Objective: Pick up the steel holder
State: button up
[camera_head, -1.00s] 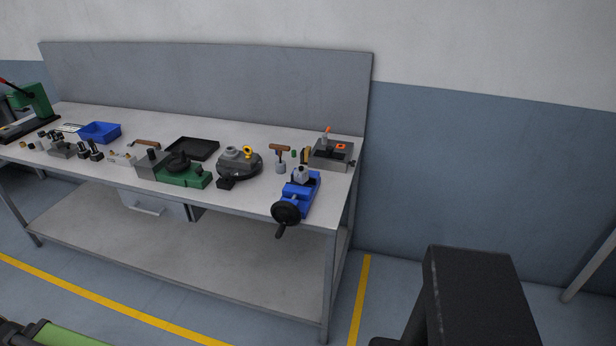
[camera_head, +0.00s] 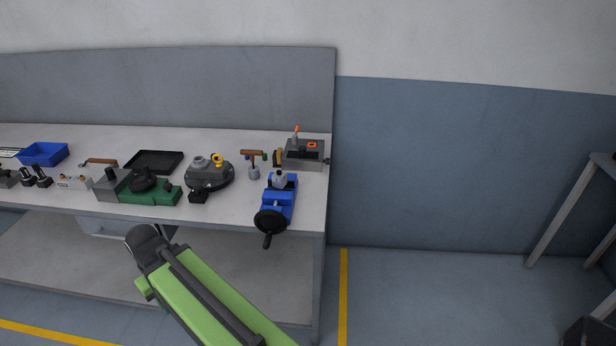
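A small grey metal piece (camera_head: 280,180) sits upright at the top of the blue vise (camera_head: 277,203), near the bench's right end. A light silver block (camera_head: 74,182) lies toward the left of the bench. I cannot tell for sure which of these grey pieces is the steel holder. My green arm link (camera_head: 205,295) reaches up from the bottom, in front of the bench, and ends in a dark joint. My gripper's fingers do not show.
The workbench (camera_head: 120,222) also bears a green fixture (camera_head: 150,196), a black tray (camera_head: 154,162), a round dark rotary base (camera_head: 210,178), a grey box (camera_head: 304,154) and a blue bin (camera_head: 43,154). Open floor (camera_head: 430,290) lies right of it. A metal stand (camera_head: 567,215) is at far right.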

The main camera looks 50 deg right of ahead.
aim_at(278, 182)
jog(key=i, duration=1)
jog(key=z, duration=0.05)
